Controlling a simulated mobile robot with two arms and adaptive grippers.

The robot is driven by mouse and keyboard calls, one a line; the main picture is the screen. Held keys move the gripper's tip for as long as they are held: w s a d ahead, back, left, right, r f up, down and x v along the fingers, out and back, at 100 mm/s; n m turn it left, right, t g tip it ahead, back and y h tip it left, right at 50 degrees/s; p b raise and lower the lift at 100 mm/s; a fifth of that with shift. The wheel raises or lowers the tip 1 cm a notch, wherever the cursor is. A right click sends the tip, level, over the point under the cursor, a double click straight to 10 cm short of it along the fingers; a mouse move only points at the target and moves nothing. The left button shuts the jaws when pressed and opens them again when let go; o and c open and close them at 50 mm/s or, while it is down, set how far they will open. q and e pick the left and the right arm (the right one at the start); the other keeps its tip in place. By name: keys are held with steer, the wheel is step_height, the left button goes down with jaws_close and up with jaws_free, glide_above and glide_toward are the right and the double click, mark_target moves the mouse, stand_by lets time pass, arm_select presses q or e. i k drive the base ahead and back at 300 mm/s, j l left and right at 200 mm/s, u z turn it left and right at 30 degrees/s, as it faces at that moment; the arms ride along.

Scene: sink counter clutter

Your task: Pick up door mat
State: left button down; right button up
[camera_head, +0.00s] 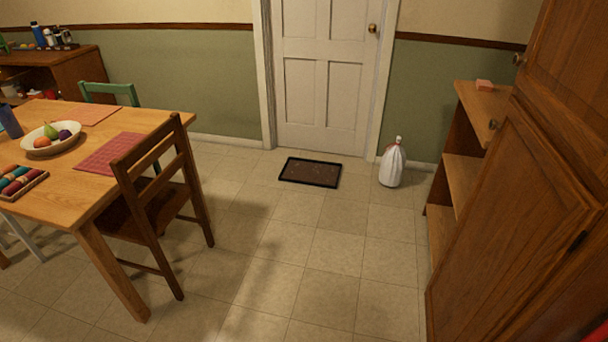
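The door mat (310,172) is a dark brown rectangle with a black border. It lies flat on the tiled floor in front of the white door (329,75), at the far side of the room. Nothing covers it. Neither of my grippers shows in the head view.
A wooden table (68,195) with a fruit bowl (50,149) stands at the left, with a brown chair (157,207) beside it. A white tied bag (392,166) stands right of the mat. Wooden shelves (465,180) and a cabinet (515,220) line the right. The middle floor is clear.

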mark_target(302, 175)
steer(key=i+u, duration=0.1)
steer(key=i, duration=2.9)
